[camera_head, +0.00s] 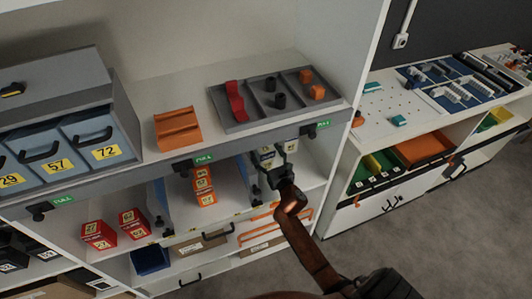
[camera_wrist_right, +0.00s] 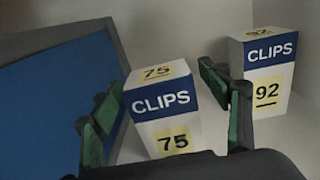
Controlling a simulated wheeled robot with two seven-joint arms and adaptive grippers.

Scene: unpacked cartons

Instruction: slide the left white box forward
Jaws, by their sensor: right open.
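Two white boxes with blue CLIPS bands stand on a shelf inside the cabinet. The left white box (camera_wrist_right: 166,108), numbered 75, shows large in the right wrist view, and small in the head view (camera_head: 266,153). The other white box (camera_wrist_right: 270,68), numbered 92, stands to its right and farther back; it also shows in the head view (camera_head: 290,146). My right gripper (camera_wrist_right: 160,84) is open, with one finger on each side of box 75 in the wrist picture; whether either touches it cannot be told. In the head view the gripper (camera_head: 273,172) is in front of the boxes. My left gripper is not seen.
A blue panel (camera_wrist_right: 55,95) stands close left of box 75. Orange boxes (camera_head: 203,185) stand in the compartment to the left. A grey tray (camera_head: 242,121) lies on the counter above. Orange-edged racks (camera_head: 262,232) are below.

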